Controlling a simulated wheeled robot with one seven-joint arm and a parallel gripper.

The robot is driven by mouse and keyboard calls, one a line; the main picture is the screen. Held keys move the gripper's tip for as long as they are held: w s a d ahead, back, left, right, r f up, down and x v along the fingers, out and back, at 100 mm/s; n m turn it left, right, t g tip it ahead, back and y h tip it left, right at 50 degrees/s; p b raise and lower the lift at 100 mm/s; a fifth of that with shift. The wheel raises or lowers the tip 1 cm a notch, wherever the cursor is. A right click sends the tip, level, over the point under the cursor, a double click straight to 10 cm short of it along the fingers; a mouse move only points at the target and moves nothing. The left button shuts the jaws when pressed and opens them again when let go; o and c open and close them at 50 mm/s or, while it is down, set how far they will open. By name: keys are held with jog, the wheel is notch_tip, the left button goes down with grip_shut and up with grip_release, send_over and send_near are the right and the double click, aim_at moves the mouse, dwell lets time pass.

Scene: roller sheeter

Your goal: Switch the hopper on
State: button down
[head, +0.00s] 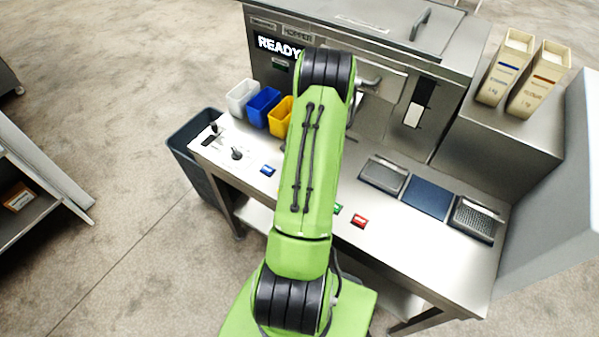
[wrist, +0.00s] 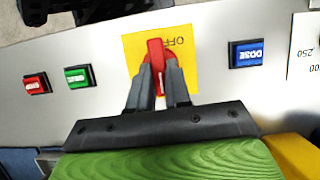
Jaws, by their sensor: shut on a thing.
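The hopper's rotary switch has a red handle (wrist: 155,48) on a yellow plate (wrist: 186,72), seen in the wrist view. The plate carries the word OFF, upside down in that view, just beside the handle's tip. The handle points up and down in the picture. My gripper (wrist: 158,74) is shut on the red handle, one dark finger on each side. The rest of the plate's lettering is hidden. In the head view the hopper machine (head: 360,25) has a display (head: 279,46) reading READY. There my arm hides the switch and my gripper.
A blue DOSE button (wrist: 246,54) sits right of the switch in the wrist view, with green (wrist: 77,76) and red (wrist: 36,83) buttons on the left.

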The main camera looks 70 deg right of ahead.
dwell(0.6)
jog(key=c, duration=1.1)
grip_release()
jog(key=shift+o, duration=0.2)
jog(key=p+v, duration=0.3)
jog(key=v, duration=1.2)
jog(key=shift+s+r+p, duration=0.15)
jog(key=shift+r+p, duration=0.15)
jog(key=shift+r, duration=0.1)
